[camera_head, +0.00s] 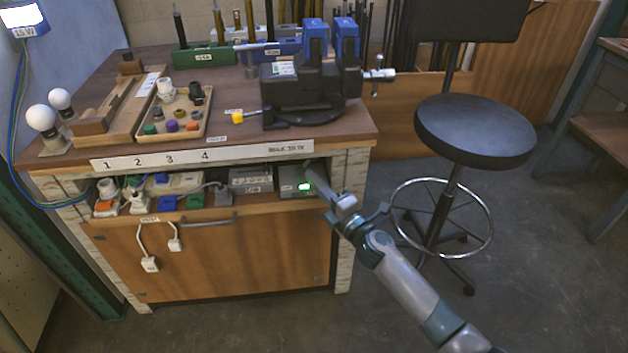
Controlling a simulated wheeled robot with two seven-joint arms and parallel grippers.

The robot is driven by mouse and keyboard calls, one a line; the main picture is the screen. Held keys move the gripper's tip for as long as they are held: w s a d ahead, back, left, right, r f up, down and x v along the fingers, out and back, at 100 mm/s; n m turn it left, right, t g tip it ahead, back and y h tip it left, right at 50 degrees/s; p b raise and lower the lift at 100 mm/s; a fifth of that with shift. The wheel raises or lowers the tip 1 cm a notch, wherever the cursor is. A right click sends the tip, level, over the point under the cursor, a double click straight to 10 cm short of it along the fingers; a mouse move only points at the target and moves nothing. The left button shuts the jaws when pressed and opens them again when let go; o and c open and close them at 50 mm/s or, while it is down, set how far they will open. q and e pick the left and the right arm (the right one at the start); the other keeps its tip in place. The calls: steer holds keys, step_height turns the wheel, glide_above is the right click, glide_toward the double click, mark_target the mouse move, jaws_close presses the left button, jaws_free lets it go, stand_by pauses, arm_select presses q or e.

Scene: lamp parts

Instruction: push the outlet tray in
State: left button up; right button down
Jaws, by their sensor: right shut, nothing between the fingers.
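The outlet tray (262,206) is a wide, shallow wooden tray under the bench top, with sockets, plugs and grey boxes on it. A dark handle (208,223) shows below its front edge. I cannot tell how far the tray stands out. My right gripper (316,174) is shut and empty at the tray's right end, beside a grey box with a green light (296,181). Whether it touches the tray or the box I cannot tell. My left gripper is not in view.
The bench top (215,135) carries a black vise (305,92), a parts tray (174,122) and two bulbs (42,119). White plugs (150,264) hang on cords before the cabinet door. A black stool (475,132) stands to the right. The floor in front is clear.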

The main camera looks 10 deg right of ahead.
steer(key=shift+s+d+r, duration=0.1)
steer(key=shift+s, duration=0.45)
steer(key=v, duration=0.9)
steer(key=shift+s+f, duration=0.15)
steer(key=shift+f, duration=0.1)
